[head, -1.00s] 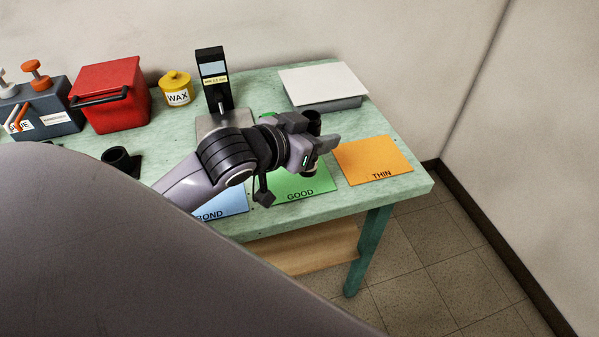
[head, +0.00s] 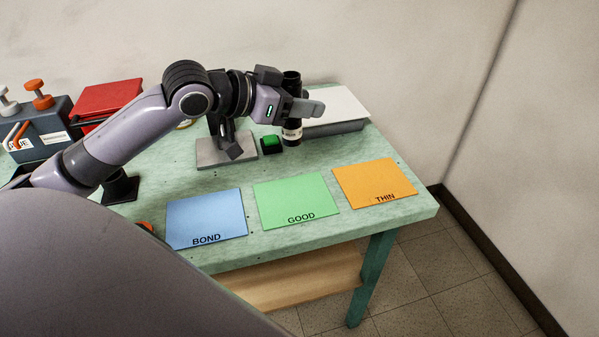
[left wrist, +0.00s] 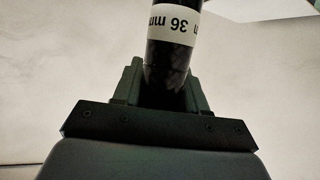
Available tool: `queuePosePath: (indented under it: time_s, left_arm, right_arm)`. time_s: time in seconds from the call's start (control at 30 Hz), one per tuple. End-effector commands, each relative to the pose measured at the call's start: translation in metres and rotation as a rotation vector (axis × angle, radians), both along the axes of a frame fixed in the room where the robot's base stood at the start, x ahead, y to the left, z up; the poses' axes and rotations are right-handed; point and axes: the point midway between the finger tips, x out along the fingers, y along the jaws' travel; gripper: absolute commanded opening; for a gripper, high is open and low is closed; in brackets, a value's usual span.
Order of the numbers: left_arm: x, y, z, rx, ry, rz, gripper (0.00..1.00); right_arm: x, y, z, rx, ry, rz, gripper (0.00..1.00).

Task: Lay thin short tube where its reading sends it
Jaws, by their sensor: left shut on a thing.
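My left gripper (head: 302,107) is shut on a short black tube (head: 291,84) and holds it upright above the back right of the bench. The tube carries a white label band; in the left wrist view the label (left wrist: 173,25) shows "36 mm" upside down, and the rest is cut off. Three mats lie in a row at the front: blue BOND (head: 206,213), green GOOD (head: 297,198) and orange THIN (head: 373,180). All are empty. The gauge's grey base (head: 226,152) shows, but its screen is hidden behind my left arm. My right gripper is out of view.
A green button (head: 271,143) stands beside the gauge base. A white-topped flat block (head: 345,106) is at the back right, close behind the tube. A red box (head: 105,98), a dark case with an orange knob (head: 39,96) and a black holder (head: 121,187) stand at left.

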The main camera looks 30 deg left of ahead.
Motion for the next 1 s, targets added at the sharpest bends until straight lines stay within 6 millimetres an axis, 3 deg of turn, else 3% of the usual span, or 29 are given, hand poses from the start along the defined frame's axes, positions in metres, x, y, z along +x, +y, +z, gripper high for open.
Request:
queuePosePath:
  time_s: [0.1, 0.33, 0.63, 0.83, 1.0]
  left_arm:
    - [-0.001, 0.000, -0.036, -0.004, 0.007, 0.000, 0.12]
    - [-0.001, 0.000, -0.088, -0.002, 0.003, 0.002, 0.12]
    - [0.000, 0.000, -0.112, -0.001, 0.002, 0.001, 0.12]
    - [0.000, 0.000, -0.142, -0.001, 0.002, 0.001, 0.12]
    - [0.000, 0.000, -0.145, 0.000, -0.002, 0.001, 0.12]
  right_arm:
    - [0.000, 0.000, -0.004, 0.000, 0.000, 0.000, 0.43]
    - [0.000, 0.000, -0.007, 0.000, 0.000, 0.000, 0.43]
    - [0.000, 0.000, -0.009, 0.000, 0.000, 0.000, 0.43]
    - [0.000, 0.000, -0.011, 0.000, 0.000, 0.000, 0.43]
    - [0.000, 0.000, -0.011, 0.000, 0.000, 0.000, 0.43]
